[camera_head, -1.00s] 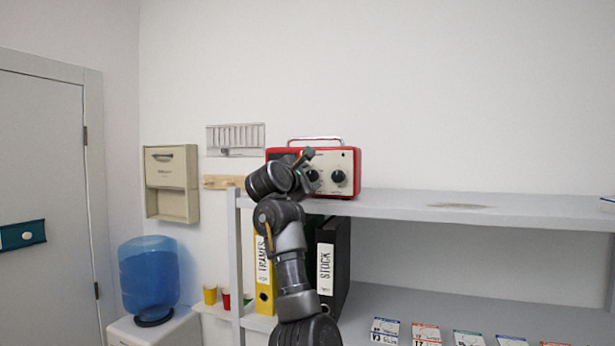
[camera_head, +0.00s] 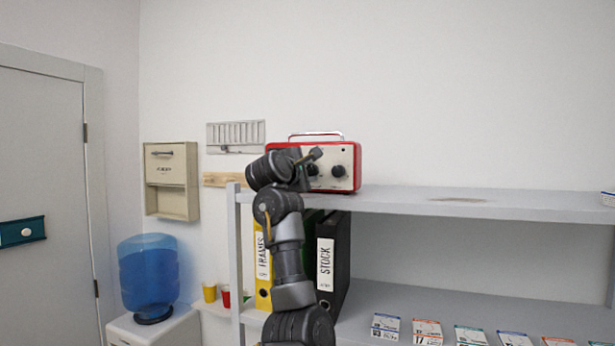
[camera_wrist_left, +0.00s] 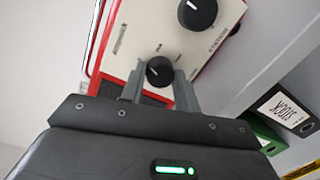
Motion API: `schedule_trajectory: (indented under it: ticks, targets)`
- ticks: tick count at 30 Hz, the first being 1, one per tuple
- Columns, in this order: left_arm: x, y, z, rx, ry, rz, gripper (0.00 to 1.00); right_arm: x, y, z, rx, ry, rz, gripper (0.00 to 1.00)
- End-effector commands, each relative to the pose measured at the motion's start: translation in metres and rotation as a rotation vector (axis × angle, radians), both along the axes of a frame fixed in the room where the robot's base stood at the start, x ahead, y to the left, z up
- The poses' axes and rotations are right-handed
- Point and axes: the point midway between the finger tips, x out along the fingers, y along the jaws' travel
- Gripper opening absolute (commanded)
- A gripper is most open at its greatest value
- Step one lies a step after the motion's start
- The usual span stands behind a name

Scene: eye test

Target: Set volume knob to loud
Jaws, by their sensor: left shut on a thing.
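A red radio (camera_head: 357,160) with a cream front and a top handle stands on the upper shelf. Its front has two dark knobs. The right knob (camera_head: 339,171) is free; it looks larger in the left wrist view (camera_wrist_left: 198,12). My left gripper (camera_head: 312,168) is at the radio's left knob. In the left wrist view, the fingers (camera_wrist_left: 160,82) are on either side of that smaller left knob (camera_wrist_left: 159,70) and shut on it. The labels are too small to read, so I cannot tell which knob is volume. My right gripper is not in view.
The grey upper shelf (camera_head: 520,205) is mostly bare right of the radio. Below stand a yellow binder (camera_head: 263,290) and a black binder (camera_head: 340,250), with several cards (camera_head: 427,330) to the right. A blue water bottle (camera_head: 148,275) stands at left.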

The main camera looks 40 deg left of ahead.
Motion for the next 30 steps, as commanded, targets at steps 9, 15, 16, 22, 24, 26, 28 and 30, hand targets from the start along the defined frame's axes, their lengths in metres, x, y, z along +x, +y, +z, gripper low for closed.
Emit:
schedule_trajectory:
  ticks: [9, 15, 16, 22, 24, 26, 28, 30]
  targets:
    - [0.0, 0.0, -0.003, 0.284, 0.102, 0.0, 0.08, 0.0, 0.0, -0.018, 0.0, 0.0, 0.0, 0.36]
    - [0.001, 0.0, -0.003, 0.463, 0.166, -0.001, 0.08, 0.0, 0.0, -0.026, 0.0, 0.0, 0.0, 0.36]
    - [0.001, 0.0, -0.003, 0.49, 0.176, 0.0, 0.08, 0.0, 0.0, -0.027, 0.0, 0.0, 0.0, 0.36]
    - [0.001, -0.001, -0.003, 0.669, 0.239, -0.001, 0.08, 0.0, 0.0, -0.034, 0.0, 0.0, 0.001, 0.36]
    - [0.001, -0.001, -0.003, 0.733, 0.262, -0.001, 0.08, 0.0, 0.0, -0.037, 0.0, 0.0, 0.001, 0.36]
    - [0.001, -0.001, -0.004, 0.786, 0.28, -0.002, 0.08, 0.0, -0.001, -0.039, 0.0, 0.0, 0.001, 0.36]
    - [0.001, -0.001, -0.004, 0.848, 0.303, -0.003, 0.08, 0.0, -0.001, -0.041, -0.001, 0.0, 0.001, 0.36]
    - [0.001, -0.001, -0.004, 0.912, 0.325, -0.003, 0.08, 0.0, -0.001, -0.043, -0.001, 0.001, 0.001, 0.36]
